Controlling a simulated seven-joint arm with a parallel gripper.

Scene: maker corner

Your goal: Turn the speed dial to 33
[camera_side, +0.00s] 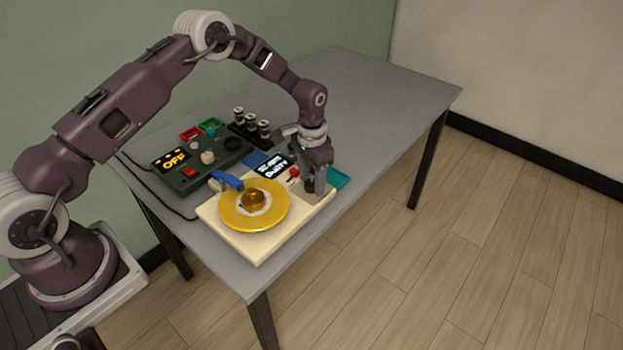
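A cream turntable box (262,243) with a yellow platter (234,217) sits near the front of the table. A gold piece (254,200) is at the platter's middle, and a blue part (228,181) lies at its back-left edge. A small black display (275,166) with white marks, too small to read, is at the box's back. A small red part (294,173) is beside my gripper (315,187). My gripper points down at the box's back right corner. No speed dial can be made out clearly; the gripper may hide it. Its finger gap and any contact are unclear.
A dark green unit (190,184) with an "OFF" display, a pale knob and a red button stands behind left. Several dark bottles (251,122) stand in a black rack. A teal tray (339,178) is right of my gripper. The table's far right (385,95) is clear.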

